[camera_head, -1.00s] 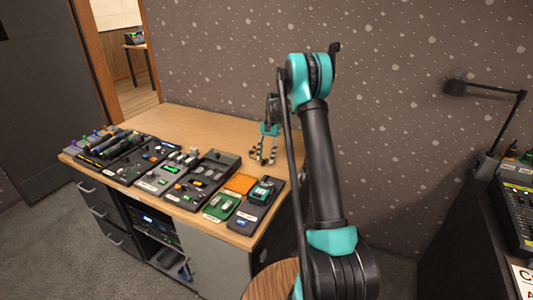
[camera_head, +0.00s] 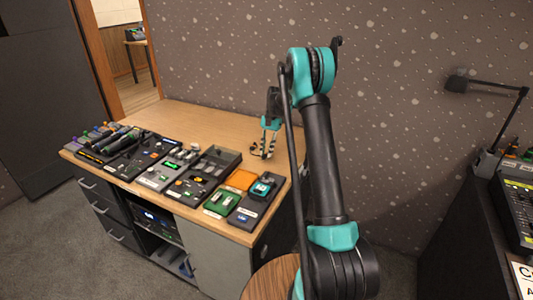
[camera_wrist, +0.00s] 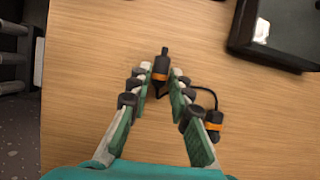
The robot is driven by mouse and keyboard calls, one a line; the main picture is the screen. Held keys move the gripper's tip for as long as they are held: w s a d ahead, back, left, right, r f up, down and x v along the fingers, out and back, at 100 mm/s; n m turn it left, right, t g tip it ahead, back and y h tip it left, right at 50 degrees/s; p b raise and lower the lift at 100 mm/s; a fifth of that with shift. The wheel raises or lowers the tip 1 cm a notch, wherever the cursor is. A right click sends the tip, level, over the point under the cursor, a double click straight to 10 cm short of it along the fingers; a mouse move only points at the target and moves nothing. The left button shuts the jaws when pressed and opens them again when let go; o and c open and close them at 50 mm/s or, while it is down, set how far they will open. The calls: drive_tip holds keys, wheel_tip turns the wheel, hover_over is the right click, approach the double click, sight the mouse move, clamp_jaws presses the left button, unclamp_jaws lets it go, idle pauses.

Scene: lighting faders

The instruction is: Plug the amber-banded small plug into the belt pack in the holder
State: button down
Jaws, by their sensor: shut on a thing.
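The amber-banded small plug (camera_wrist: 161,66) is black with an orange band and lies between my fingertips in the wrist view, its thin tip pointing away from me. My gripper (camera_wrist: 159,80) is shut on it, low over the wooden desktop. A black cable curves right from it to a second, thicker orange-banded plug (camera_wrist: 213,126) beside my right finger. In the head view my gripper (camera_head: 267,152) is at the back right of the desk, where the plug is too small to make out. What looks like the belt pack (camera_head: 262,186), teal and dark, sits in a dark holder (camera_head: 247,216) at the front right corner.
An orange pad (camera_head: 240,179) and a green device (camera_head: 222,203) lie left of the holder. A dark tray (camera_head: 222,160) and several control panels fill the desk's front. The back of the wooden desktop (camera_head: 205,122) is clear.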

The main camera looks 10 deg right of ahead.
sight(264, 155)
drive_tip(key=shift+r, duration=2)
